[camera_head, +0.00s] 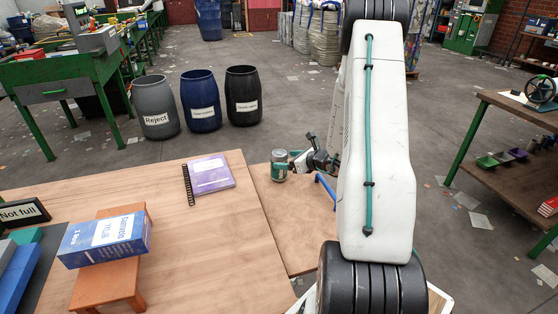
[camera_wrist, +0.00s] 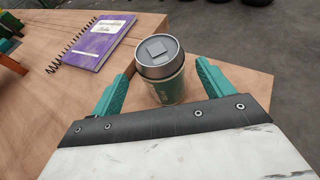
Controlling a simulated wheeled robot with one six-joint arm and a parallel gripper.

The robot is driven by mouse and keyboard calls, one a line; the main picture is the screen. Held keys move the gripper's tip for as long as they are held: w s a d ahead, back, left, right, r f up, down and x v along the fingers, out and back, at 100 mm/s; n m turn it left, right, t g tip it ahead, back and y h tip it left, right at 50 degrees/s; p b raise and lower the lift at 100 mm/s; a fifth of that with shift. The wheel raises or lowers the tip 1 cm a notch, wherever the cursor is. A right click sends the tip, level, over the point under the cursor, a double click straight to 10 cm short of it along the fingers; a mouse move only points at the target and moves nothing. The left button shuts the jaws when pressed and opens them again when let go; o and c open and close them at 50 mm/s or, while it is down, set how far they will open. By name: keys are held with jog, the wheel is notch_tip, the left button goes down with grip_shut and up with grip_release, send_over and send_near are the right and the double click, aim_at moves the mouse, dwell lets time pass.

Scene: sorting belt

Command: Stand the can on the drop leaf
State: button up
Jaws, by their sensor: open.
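The can (camera_head: 279,168) is green with a grey lid and stands upright on the wooden drop leaf (camera_head: 287,222), near its far end. In the wrist view the can (camera_wrist: 165,72) shows its round lid with a square tab on top. My gripper (camera_head: 294,163) is just to the right of the can in the head view. In the wrist view my gripper (camera_wrist: 162,76) has its teal fingers spread, one on each side of the can, with visible gaps.
A purple notebook (camera_head: 212,174) lies on the main table (camera_head: 190,250) beside the leaf. A blue box (camera_head: 104,239) rests on an orange stand (camera_head: 110,286). Several barrels (camera_head: 202,103) stand on the floor beyond. Bare leaf surface lies in front of the can.

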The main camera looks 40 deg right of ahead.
jog(key=a+v, duration=0.1)
jog(key=v, duration=0.4)
jog(key=s+a+r+n+g+y, duration=0.1)
jog(key=a+r+n+g+y, duration=0.3)
jog(key=a+r+n, duration=0.7)
jog(key=s+a+r+n+g+y, duration=0.1)
jog(key=a+r+n+g+y, duration=0.4)
jog(key=a, duration=1)
jog(key=s+a+r+n+g+h, duration=0.3)
jog(key=s+a+r+n, duration=0.3)
jog(key=s+a+n, duration=0.35)
jog(key=s+d+r+n+h, duration=0.1)
jog(key=s+n+h, duration=0.3)
jog(key=s, duration=0.2)
jog(key=s+r+n+h, duration=0.2)
jog(key=s+n+h, duration=0.1)
jog(key=s+n, duration=0.2)
jog(key=shift+s+d+r+h, duration=0.25)
jog(key=shift+s+d+h, duration=0.15)
jog(key=shift+s, duration=0.8)
